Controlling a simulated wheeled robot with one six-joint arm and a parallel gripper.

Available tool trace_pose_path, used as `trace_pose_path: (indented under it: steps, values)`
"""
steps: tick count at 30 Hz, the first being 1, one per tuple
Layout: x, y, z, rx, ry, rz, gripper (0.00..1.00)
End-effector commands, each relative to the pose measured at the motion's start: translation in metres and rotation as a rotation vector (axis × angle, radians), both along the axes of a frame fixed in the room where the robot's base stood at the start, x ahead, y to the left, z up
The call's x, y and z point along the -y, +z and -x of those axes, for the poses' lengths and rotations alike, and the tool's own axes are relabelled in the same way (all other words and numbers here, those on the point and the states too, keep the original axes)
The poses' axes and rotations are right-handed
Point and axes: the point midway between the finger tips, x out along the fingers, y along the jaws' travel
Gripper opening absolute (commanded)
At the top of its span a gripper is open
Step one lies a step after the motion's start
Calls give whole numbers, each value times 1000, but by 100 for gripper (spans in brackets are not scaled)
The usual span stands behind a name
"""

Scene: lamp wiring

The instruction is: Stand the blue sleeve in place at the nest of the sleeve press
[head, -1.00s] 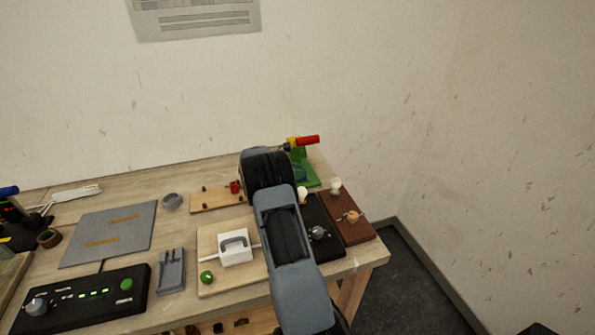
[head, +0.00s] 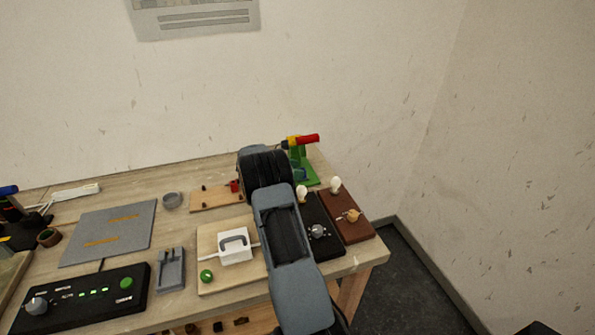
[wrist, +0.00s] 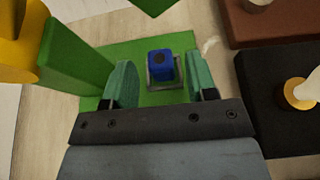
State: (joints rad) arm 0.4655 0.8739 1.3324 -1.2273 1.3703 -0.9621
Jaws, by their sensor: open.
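The blue sleeve (wrist: 160,65) stands in a small grey nest (wrist: 164,82) on the green base (wrist: 128,52) of the sleeve press in the wrist view. My gripper (wrist: 161,82) is open, its two green fingers on either side of the sleeve with gaps between. In the head view the press (head: 302,160) shows as a green stand with a yellow part and a red handle (head: 307,139).
A black board (head: 318,232) and a brown board (head: 347,215), each with a bulb, lie to the right of my arm. The press's green upright (wrist: 72,57) rises close to the left finger. A board with a white block (head: 236,249) lies left of my arm.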

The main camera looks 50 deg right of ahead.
Motion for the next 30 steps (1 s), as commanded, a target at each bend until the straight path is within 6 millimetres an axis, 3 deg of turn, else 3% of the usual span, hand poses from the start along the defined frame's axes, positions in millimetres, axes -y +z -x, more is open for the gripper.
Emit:
trace_pose_path:
  steps: [12, 20, 26, 30]
  values:
    - [-63, 29, -36, 2, 4, 0, 52]
    - [-87, 41, -48, 3, 1, 0, 52]
    - [-119, 63, -40, 145, -11, -58, 52]
    - [-172, 86, -13, 401, -63, -177, 52]
